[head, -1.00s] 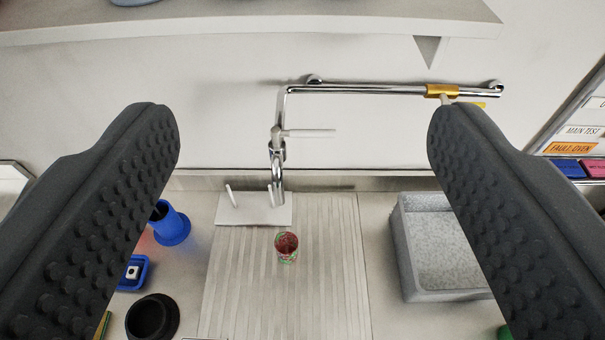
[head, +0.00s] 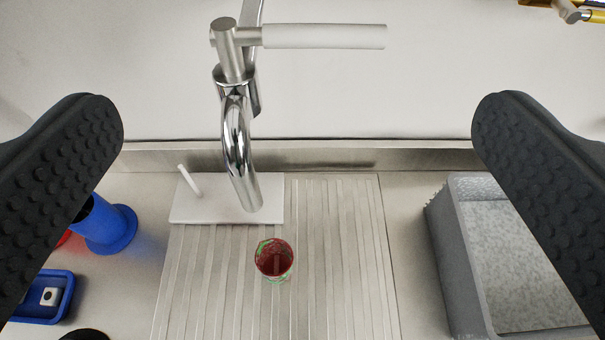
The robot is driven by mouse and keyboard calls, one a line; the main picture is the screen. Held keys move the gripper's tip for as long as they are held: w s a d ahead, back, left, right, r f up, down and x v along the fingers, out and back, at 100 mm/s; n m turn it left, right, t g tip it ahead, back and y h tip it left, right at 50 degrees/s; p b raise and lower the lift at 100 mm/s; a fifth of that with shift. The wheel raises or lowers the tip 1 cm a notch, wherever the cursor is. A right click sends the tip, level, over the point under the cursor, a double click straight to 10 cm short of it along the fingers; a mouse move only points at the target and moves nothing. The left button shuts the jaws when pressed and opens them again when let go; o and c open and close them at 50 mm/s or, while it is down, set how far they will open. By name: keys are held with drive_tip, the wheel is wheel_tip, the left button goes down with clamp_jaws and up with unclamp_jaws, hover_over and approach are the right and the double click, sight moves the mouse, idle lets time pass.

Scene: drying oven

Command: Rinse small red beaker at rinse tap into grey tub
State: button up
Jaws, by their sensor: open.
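The small red beaker (head: 274,259) stands upright on the ribbed draining board, its open mouth facing up toward me. Green marks show around its rim. The chrome rinse tap (head: 238,150) curves down just behind it, and its spout end is near the beaker's upper left in the picture. A white lever (head: 323,36) sticks out to the right from the tap. The grey tub (head: 467,270) stands on the counter at the right, partly hidden by a finger. My gripper (head: 297,130) is open and empty, its two dark fingers wide apart on either side of the view.
The ribbed draining board (head: 340,260) is mostly clear. A white plate with a peg (head: 225,213) lies at its back left. A blue cylinder stand (head: 108,228) and a blue tray (head: 42,297) are at the left. The wall rises close behind the tap.

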sight(303, 47)
drive_tip(key=p+x, duration=0.1)
drive_tip(key=x, duration=1.2)
drive_tip(key=shift+p, duration=0.3)
drive_tip(key=c, duration=0.8)
drive_tip(key=shift+c, duration=0.2)
drive_tip(key=shift+s+d+m+g+h+p, duration=0.25)
drive_tip(key=shift+m+h+p, duration=0.7)
drive_tip(key=shift+p, duration=2.05)
drive_tip(key=shift+s+a+m+g+h+p, duration=0.2)
drive_tip(key=shift+m+h+p, duration=0.75)
drive_tip(key=shift+p, duration=2.05)
drive_tip(key=shift+s+d+m+h+p, duration=0.15)
drive_tip(key=shift+s+m+h+p, duration=0.25)
drive_tip(key=shift+h+p, duration=0.65)
drive_tip(key=shift+s+f+m+g+h, duration=0.1)
drive_tip(key=shift+s+m+g+h, duration=0.1)
drive_tip(key=shift+m+g+h, duration=0.35)
